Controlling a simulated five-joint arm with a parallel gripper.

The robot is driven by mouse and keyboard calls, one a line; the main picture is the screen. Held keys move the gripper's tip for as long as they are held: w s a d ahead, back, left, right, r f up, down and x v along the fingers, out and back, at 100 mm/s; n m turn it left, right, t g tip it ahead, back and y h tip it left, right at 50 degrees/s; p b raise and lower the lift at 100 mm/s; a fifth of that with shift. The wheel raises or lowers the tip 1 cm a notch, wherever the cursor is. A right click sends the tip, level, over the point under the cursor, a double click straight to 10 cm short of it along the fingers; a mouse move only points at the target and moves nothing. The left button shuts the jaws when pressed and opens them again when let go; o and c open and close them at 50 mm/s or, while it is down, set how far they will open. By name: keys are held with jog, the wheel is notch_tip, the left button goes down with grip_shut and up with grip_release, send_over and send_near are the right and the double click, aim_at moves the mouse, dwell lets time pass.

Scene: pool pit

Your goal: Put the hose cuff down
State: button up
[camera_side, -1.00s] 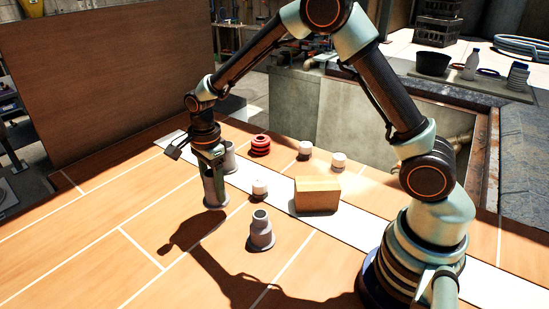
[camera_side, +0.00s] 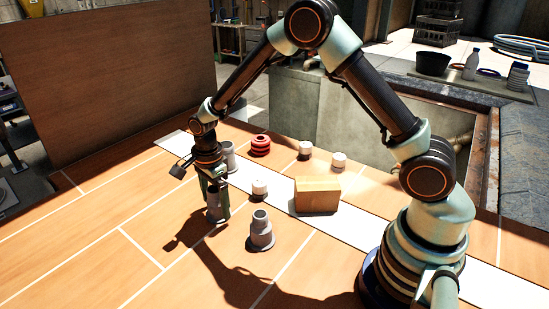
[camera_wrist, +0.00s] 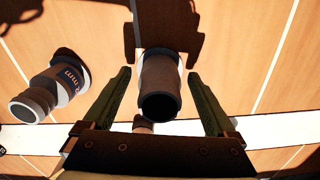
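The hose cuff is a grey cylinder (camera_side: 213,215) low on the wooden floor at the left of the side view, partly hidden by my gripper (camera_side: 216,203). In the wrist view the cuff (camera_wrist: 160,85) stands between the two fingers, its dark open end towards the camera. My gripper (camera_wrist: 159,75) is open around it, with a gap on each side. The side view shows the cuff's foot at floor level, but its contact with the floor is hard to make out.
A stepped grey fitting (camera_side: 261,233) stands close by on the right; it also shows in the wrist view (camera_wrist: 48,90). A white-topped roll (camera_side: 260,188), another grey cylinder (camera_side: 229,155), red rings (camera_side: 260,145) and a cardboard box (camera_side: 317,195) stand behind. The near floor is clear.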

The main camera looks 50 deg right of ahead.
jog(key=shift+r, duration=0.1)
notch_tip(320, 180, up, 12)
jog(key=shift+r, duration=0.1)
jog(key=s+d+r+n+t, duration=0.2)
jog(key=s+r+n, duration=0.3)
jog(key=s+n, duration=0.3)
jog(key=s+d+r+n+t, duration=0.3)
jog(key=s+n, duration=0.5)
jog(key=n, duration=0.3)
notch_tip(320, 180, up, 2)
jog(key=shift+s+d+r+n+t, duration=0.2)
jog(key=shift+s+d+n+t, duration=0.15)
jog(key=shift+d, duration=0.3)
jog(key=shift+o, duration=0.7)
